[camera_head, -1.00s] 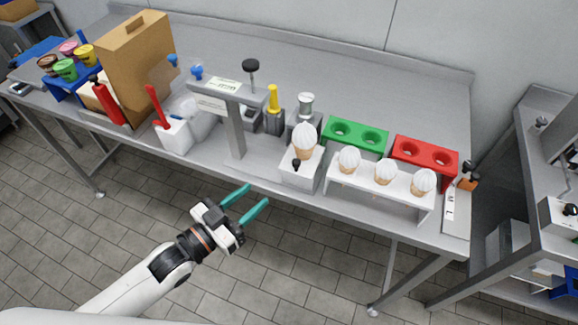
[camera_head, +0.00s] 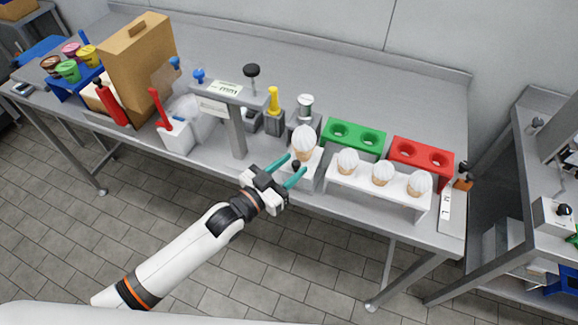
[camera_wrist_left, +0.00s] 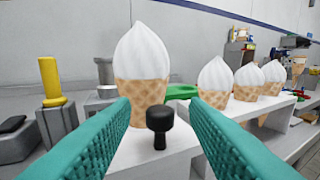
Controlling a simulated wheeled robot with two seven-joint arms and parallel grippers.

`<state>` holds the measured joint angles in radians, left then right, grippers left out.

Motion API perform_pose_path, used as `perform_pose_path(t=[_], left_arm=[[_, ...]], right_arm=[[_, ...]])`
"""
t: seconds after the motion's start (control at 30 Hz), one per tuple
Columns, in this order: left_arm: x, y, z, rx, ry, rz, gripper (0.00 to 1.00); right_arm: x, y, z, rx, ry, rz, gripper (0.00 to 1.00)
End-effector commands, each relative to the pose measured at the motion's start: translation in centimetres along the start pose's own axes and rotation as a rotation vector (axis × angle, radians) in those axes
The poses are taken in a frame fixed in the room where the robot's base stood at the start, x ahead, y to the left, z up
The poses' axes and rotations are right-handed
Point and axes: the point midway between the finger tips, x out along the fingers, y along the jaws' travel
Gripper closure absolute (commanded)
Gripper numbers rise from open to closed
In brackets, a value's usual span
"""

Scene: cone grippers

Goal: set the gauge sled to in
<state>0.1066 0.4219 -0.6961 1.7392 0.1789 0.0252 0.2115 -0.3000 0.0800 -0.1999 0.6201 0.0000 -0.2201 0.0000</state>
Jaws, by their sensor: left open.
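The gauge sled, as far as I can tell, is the white block (camera_head: 311,172) at the table's front edge, carrying a large white-topped cone (camera_head: 304,143). Its small black knob (camera_wrist_left: 160,121) stands on the near side, in front of the cone (camera_wrist_left: 141,75) in the left wrist view. My left gripper (camera_head: 295,167) has two teal fingers and is open. The fingers point at the sled, with the knob between them in the picture and a gap on both sides. Contact with the knob does not show. My right gripper is not in view.
A white rack (camera_head: 376,189) with several smaller cones stands close to the right. Behind are a green holder (camera_head: 354,138) and a red holder (camera_head: 421,160). A grey post stand (camera_head: 236,130) rises to the left. The floor in front of the table is free.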

Motion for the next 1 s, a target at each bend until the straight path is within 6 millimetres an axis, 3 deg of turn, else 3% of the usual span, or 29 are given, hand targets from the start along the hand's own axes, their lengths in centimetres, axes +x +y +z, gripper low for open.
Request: perform_pose_path(t=[0.13, 0.3, 0.4, 0.67, 1.0], left_arm=[[0.0, 0.0, 0.0, 0.0, 0.0, 0.0, 0.6], [0.0, 0.0, 0.0, 0.0, 0.0, 0.0, 0.88], [0.0, 0.0, 0.0, 0.0, 0.0, 0.0, 1.0], [-0.2, 0.5, -0.1, 0.002, 0.001, 0.0, 1.0], [-2.4, 5.8, -0.2, 0.006, 0.003, 0.001, 1.0]], right_arm=[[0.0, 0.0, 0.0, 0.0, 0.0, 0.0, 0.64], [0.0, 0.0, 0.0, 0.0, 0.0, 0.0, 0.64], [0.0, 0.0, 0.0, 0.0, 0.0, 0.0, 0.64], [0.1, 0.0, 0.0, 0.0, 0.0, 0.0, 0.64], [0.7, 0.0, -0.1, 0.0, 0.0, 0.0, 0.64]])
